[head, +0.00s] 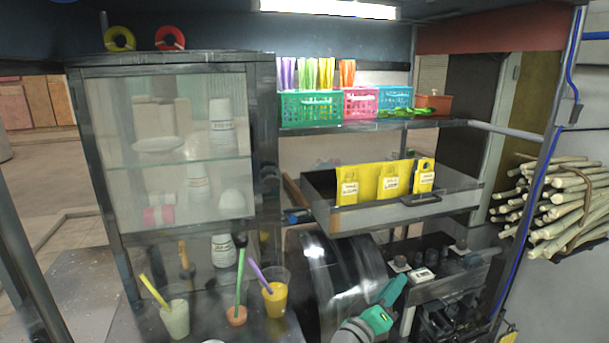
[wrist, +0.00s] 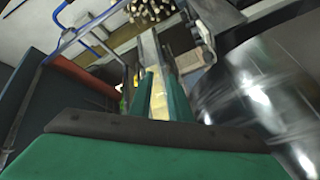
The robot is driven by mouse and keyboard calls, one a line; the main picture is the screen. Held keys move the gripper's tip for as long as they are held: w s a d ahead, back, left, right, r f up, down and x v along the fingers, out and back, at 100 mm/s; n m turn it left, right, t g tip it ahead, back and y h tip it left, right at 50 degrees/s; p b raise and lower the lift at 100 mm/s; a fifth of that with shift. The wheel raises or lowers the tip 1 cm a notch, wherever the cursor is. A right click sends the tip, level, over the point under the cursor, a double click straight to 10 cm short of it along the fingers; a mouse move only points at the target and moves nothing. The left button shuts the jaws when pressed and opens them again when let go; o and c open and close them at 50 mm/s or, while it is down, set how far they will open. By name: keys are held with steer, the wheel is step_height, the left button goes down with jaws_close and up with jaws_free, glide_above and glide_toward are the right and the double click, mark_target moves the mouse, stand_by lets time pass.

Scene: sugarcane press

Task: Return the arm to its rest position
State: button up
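My gripper (head: 390,293) shows in the head view at the bottom, right of centre, its green fingers pointing up and to the right. It is in front of the press, beside the large shiny drum (head: 345,270). In the wrist view its two green fingers (wrist: 160,88) stand close together with a narrow gap. A pale yellowish surface shows through the gap, and I see no object held. The drum also shows in the wrist view (wrist: 262,85), to the right of the fingers. Most of my arm is outside the head view.
A glass cabinet (head: 262,150) stands at left. Before it are a pale drink cup (head: 175,320) and an orange drink cup (head: 276,298) with straws. A metal tray (head: 400,212) with yellow bags is above the press. Sugarcane stalks (head: 560,205) are stacked at right, behind a metal post (head: 545,165).

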steer(key=s+a+f+t+y, duration=0.1)
steer(key=s+a+f+y, duration=0.2)
steer(key=a+f, duration=0.45)
steer(key=s+a+f+y, duration=0.3)
steer(key=s+a+f, duration=0.15)
steer(key=f, duration=0.55)
steer(key=s+a+f+y, duration=0.3)
steer(key=s+a+f, duration=0.5)
steer(key=s, duration=0.2)
steer(key=s+a+f+m+y, duration=0.1)
steer(key=s+a+f, duration=0.1)
steer(key=s, duration=0.6)
steer(key=s+a+f+y, duration=0.1)
steer(key=s+f+y, duration=0.1)
steer(key=s, duration=0.7)
steer(key=s+d+r, duration=0.1)
steer(key=s+r, duration=0.1)
steer(key=s, duration=0.4)
steer(key=s+d+r+m, duration=0.1)
steer(key=s+r, duration=0.1)
steer(key=s, duration=0.5)
steer(key=shift+s+r+y, duration=0.25)
steer(key=shift+r+y, duration=0.05)
steer(key=shift+y, duration=0.1)
